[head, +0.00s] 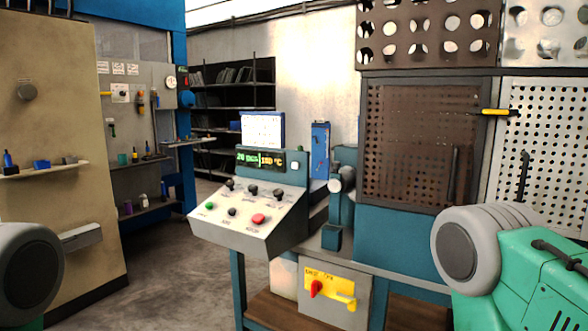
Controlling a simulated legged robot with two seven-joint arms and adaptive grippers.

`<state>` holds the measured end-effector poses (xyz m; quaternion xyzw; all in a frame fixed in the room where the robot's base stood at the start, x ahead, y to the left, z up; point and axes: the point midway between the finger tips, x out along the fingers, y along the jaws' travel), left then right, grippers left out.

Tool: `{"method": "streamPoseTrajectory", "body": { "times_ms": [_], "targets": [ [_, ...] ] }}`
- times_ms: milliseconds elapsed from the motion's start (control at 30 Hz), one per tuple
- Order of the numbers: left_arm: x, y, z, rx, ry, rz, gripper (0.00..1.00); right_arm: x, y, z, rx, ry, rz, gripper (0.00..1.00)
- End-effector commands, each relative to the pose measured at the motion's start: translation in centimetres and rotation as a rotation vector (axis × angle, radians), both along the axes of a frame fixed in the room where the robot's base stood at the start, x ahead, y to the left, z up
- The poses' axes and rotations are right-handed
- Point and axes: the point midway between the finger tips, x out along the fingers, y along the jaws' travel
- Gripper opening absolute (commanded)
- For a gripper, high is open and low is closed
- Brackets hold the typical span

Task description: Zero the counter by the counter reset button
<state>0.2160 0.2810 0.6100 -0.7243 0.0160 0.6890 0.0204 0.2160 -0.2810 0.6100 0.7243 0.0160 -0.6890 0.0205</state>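The control console (243,231) stands in the middle of the head view, with a sloped light-grey panel. Its display (260,160) shows green digits at left, seemingly 20 pcs, and orange digits at right, seemingly 180 °C. A small pale button (295,165) sits right of the digits. The sloped panel has several black knobs (252,190), a green button (210,206) and a red button (258,219). The labels are too small to read, so I cannot tell which is the counter reset button. Neither gripper is in view; only parts of my arms show at the lower left and right edges.
A box with a red rotary switch (316,288) on a yellow plate hangs below the console. A teal machine with a perforated brown guard (415,140) stands to the right. A beige wall (60,130) is at the left. Bare floor (150,270) lies between wall and console.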

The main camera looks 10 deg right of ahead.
Motion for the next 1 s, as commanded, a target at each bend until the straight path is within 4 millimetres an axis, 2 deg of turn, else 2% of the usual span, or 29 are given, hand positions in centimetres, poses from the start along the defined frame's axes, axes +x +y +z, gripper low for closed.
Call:
{"method": "streamPoseTrajectory", "body": {
  "times_ms": [33, 67, 100, 1000],
  "targets": [
    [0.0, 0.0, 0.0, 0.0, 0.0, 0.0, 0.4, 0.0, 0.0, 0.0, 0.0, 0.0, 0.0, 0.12],
    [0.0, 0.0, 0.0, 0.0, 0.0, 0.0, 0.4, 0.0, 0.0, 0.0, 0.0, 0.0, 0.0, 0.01],
    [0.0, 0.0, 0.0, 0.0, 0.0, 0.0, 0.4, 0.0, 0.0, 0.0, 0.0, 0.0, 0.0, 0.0],
    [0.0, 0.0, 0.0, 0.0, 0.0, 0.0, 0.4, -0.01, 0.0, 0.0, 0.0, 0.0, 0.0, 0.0]
  ]
}}
